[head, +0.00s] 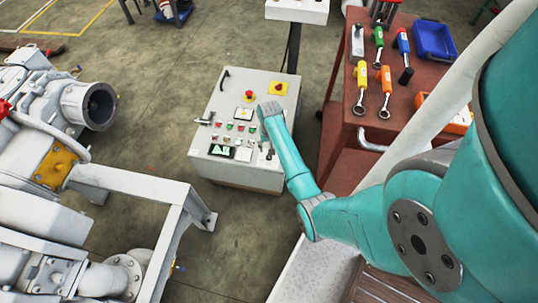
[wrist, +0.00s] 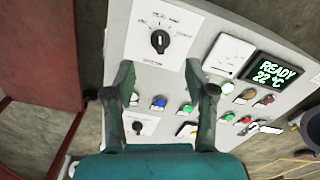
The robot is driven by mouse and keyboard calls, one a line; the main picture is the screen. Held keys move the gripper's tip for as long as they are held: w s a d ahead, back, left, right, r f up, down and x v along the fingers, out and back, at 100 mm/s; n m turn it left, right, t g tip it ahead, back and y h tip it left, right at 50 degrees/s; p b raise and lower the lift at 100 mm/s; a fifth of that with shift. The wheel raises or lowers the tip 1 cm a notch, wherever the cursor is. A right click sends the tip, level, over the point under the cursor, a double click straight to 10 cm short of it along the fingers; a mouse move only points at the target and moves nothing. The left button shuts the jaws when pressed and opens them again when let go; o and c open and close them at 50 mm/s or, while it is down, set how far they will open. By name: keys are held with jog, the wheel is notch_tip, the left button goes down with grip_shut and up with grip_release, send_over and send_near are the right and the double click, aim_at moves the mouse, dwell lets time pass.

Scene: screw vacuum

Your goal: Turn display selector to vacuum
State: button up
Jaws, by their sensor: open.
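The control panel (head: 236,118) is a light grey box on the floor in the middle of the head view. In the wrist view, a black selector knob (wrist: 159,42) sits on a white labelled plate; its labels are too small to read surely. A second black knob (wrist: 137,127) on another white plate shows lower, between the fingers. The display (wrist: 266,78) reads "READY 22 °C". My gripper (wrist: 160,70) is open and empty, with its fingertips just below the upper knob in the picture, apart from it. In the head view my arm hides part of the panel's right side.
Coloured buttons (wrist: 188,108) and a red emergency stop (head: 249,95) are on the panel. A red-brown tool table (head: 340,110) with wrenches and a blue bin (head: 434,40) stands right. Grey vacuum machinery (head: 60,110) stands left. Floor between is clear.

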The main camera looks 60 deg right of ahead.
aim_at(269, 157)
notch_tip(269, 157, down, 8)
jog(key=shift+r, duration=0.25)
grip_shut()
